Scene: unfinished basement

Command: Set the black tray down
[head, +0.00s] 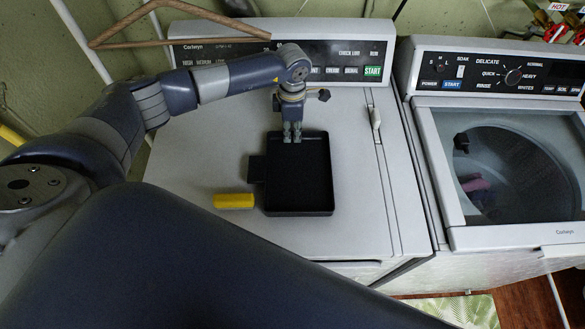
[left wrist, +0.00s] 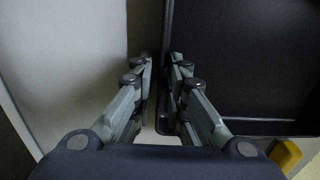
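The black tray (head: 329,190) is a shallow rectangular tray over the white top of the left machine (head: 200,165), near its middle, and looks level and empty. I cannot tell whether its underside touches the top. My left gripper (head: 292,138) comes down at the tray's far edge. In the left wrist view, the fingers (left wrist: 161,65) are close together on either side of the tray's wall (left wrist: 168,25), shut on it near a corner. My right gripper is not in view.
A yellow block (head: 234,201) lies just left of the tray, by a small dark flat piece (head: 256,168). The control panel (head: 330,60) rises behind. An open-topped washer (head: 490,230) stands at right.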

